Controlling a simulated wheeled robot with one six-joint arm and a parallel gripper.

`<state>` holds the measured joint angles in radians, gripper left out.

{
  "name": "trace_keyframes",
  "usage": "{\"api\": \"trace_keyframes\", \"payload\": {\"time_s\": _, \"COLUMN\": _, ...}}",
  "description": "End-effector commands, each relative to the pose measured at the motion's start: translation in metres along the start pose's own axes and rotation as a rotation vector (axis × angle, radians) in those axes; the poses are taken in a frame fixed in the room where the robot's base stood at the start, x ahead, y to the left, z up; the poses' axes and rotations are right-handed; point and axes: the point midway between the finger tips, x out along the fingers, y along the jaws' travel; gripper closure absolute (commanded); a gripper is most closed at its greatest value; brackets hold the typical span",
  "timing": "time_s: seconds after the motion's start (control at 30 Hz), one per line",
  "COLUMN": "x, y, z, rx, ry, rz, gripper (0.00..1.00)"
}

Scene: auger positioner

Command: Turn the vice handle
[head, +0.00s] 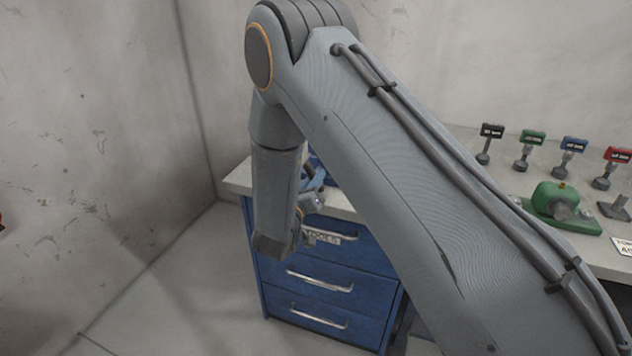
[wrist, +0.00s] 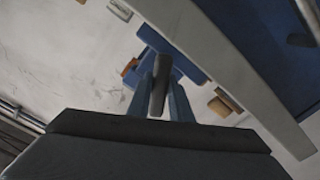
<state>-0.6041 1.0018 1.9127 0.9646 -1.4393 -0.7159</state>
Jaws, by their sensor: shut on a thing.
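The blue vice (head: 316,176) sits at the left corner of the bench top in the head view, largely hidden behind my arm. In the wrist view its blue body (wrist: 172,48) shows beyond my fingers. A dark bar, which looks like the vice handle (wrist: 161,90), lies between the two fingers. My gripper (wrist: 160,77) is shut on this bar. In the head view my arm hides most of the grip, so the handle's full length and angle cannot be told.
The bench top (head: 238,178) has a blue cabinet (head: 325,268) with silver drawer handles below it. Several coloured tools (head: 532,146) stand at the right, behind a green device (head: 556,200). The wall is close on the left. The floor (head: 190,285) before the cabinet is clear.

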Motion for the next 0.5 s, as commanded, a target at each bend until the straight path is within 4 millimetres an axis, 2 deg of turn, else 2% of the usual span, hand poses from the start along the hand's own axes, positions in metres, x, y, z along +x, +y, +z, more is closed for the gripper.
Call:
{"api": "trace_keyframes", "payload": {"time_s": 0.2, "x": 0.0003, "y": -0.0007, "z": -0.0004, "rx": 0.157, "ry": 0.001, "rz": 0.001, "gripper": 1.0}}
{"api": "trace_keyframes", "payload": {"time_s": 0.5, "x": 0.0001, "y": -0.0001, "z": -0.001, "rx": 0.183, "ry": 0.001, "rz": 0.001, "gripper": 1.0}}
